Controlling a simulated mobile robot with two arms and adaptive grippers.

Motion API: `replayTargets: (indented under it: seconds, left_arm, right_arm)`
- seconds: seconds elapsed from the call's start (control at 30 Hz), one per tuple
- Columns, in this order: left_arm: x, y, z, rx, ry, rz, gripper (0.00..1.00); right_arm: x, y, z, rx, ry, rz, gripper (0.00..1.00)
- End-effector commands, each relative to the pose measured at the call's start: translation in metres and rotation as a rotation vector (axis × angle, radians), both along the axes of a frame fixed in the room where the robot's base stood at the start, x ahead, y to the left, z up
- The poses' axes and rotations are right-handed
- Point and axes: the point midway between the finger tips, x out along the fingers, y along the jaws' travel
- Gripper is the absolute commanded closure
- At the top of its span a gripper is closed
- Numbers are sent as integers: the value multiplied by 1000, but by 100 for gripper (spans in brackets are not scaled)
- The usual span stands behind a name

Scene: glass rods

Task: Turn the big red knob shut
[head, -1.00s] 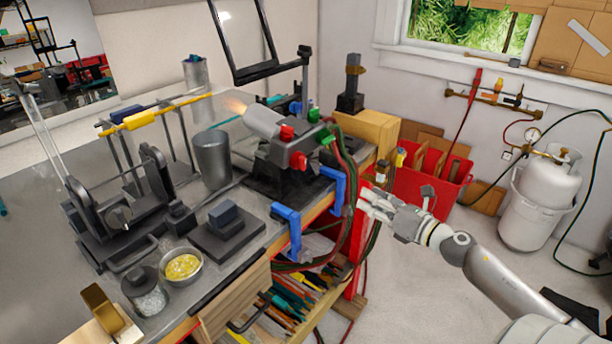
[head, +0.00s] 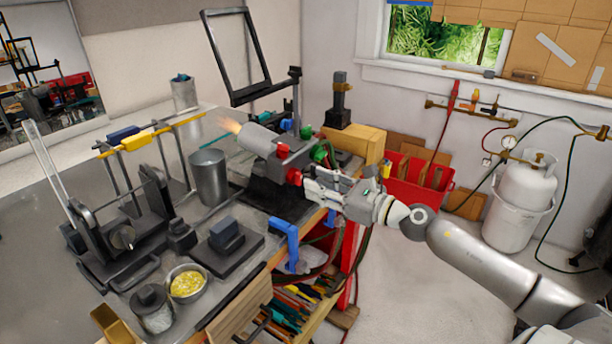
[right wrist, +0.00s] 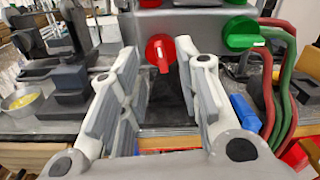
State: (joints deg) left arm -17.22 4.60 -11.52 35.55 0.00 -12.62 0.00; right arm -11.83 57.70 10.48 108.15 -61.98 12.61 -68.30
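A red knob (head: 294,177) sits low on the front of the grey torch (head: 258,140) on the bench. In the right wrist view this round red knob (right wrist: 160,50) has a raised grip with a pale mark, pointing roughly downward. My right gripper (head: 309,184) is open, its fingertips close to the knob. In the right wrist view the knob shows between the two open fingers (right wrist: 157,62); I cannot tell whether they touch it. A second red knob (head: 282,151) is higher on the torch. An orange flame (head: 232,126) shows at the torch's nozzle. My left gripper is out of view.
Green knobs (right wrist: 241,33) sit right of the red one, with red and green hoses (right wrist: 275,85) hanging beside them. A blue clamp (head: 291,240) is on the bench edge. A metal cup (head: 209,178) stands left of the torch.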

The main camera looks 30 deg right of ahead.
Motion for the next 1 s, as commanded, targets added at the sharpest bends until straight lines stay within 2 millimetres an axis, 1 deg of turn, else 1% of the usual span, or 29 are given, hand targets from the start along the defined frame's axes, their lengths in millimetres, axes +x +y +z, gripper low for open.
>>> replayTargets:
  seconds: [0.03,0.2,0.4,0.6,0.83,0.87,1.0]
  left_arm:
    - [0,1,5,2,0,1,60]
    - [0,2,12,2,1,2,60]
    - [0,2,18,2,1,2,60]
    - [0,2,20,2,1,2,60]
    - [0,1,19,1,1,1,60]
    - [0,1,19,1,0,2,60]
    - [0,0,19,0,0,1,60]
  right_arm:
    - [6,2,4,1,-3,0,69]
    - [21,8,4,1,-2,-1,69]
    - [35,12,2,0,-1,-2,69]
    - [40,15,0,-1,0,0,69]
    - [40,15,0,-1,1,0,69]
    - [40,15,0,-1,1,0,70]
    - [40,15,0,-1,0,0,88]
